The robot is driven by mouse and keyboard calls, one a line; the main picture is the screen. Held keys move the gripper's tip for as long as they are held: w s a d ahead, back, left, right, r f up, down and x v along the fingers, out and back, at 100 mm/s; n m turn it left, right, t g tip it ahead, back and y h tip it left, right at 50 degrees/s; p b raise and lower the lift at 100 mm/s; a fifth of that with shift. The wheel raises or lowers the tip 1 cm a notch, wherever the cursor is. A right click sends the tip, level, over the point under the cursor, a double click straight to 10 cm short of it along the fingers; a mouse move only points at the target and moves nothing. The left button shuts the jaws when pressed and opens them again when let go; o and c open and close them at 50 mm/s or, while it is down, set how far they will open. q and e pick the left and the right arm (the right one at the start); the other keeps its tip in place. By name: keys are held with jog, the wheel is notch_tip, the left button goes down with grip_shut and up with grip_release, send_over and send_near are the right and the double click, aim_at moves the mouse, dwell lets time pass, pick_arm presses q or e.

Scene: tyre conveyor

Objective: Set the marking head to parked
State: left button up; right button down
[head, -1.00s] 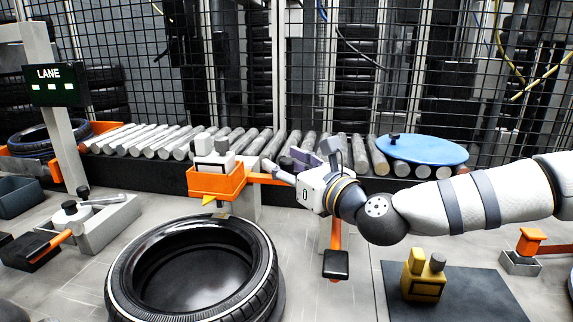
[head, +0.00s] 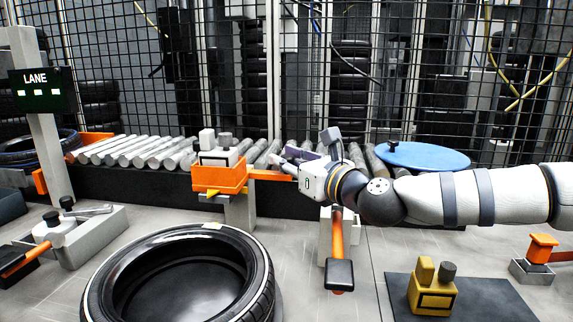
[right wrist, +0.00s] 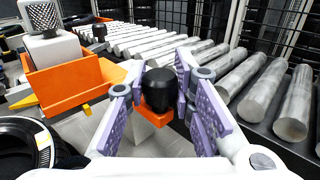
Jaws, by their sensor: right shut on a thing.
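The marking head is an orange box (head: 219,177) with white and grey blocks on top. It stands over a pale post in front of the conveyor. An orange arm (head: 270,175) runs right from it toward my right gripper. The box is also large at the left of the right wrist view (right wrist: 72,88). My right gripper (head: 287,158) is shut on a black knob (right wrist: 160,89) on the orange arm, with the lilac finger pads on either side of it. In the head view the knob is hidden by the gripper. My left gripper is not in view.
A black tyre (head: 100,290) lies in front of the marking head. The roller conveyor (head: 130,150) runs behind, with a blue disc (head: 430,157) on its right. A black-ended orange lever (head: 339,272) and a yellow block (head: 431,292) are at front right.

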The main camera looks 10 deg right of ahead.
jog(key=c, duration=1.5)
grip_release()
jog(key=shift+w+d+r, duration=0.1)
jog(key=shift+d+r, duration=0.05)
jog(key=shift+c, duration=0.2)
jog(key=shift+o, duration=1)
jog(key=shift+w, duration=0.15)
jog(key=v, duration=1.2)
